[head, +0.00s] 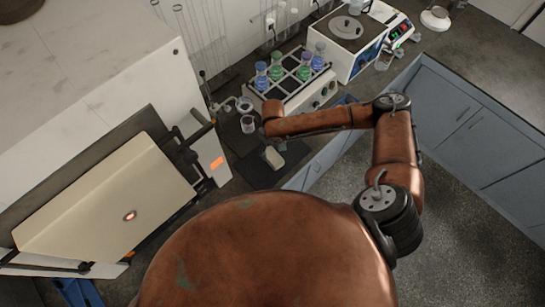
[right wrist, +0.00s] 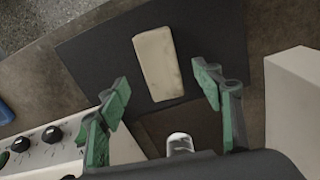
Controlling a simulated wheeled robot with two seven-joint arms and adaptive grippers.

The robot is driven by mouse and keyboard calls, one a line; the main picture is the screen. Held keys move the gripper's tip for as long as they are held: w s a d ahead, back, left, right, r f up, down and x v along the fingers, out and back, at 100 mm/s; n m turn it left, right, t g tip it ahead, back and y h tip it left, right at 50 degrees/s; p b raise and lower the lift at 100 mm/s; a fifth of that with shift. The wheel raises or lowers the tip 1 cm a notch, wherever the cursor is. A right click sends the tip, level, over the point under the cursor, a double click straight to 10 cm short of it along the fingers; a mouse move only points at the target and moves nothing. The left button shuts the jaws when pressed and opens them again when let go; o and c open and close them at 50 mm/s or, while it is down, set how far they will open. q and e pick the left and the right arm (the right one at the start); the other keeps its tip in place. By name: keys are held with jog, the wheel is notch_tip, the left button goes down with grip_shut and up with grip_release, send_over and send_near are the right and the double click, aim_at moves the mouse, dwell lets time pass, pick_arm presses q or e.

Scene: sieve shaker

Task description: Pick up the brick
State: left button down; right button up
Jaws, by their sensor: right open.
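The brick (right wrist: 158,63) is a pale beige block lying flat on a dark mat (right wrist: 95,52) in the right wrist view. It also shows in the head view (head: 273,158), just below the end of my right arm. In the wrist view the fingertips straddle the lower part of the brick without visible contact. In the head view the right gripper (head: 262,136) is small and partly hidden by its arm. My left gripper is not in view.
A shaker with several coloured flasks (head: 304,73) stands behind the arm. A white device with knobs (right wrist: 45,145) is at lower left in the wrist view, and a white box (right wrist: 292,95) at right. A beige-fronted cabinet (head: 110,205) stands left. Blue cabinets (head: 470,120) line the right.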

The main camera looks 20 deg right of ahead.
aim_at(272, 155)
jog(key=f, duration=0.6)
jog(key=shift+w+f+p, duration=0.3)
jog(key=shift+f, duration=0.1)
jog(key=shift+c, duration=0.3)
jog(key=c, duration=1.5)
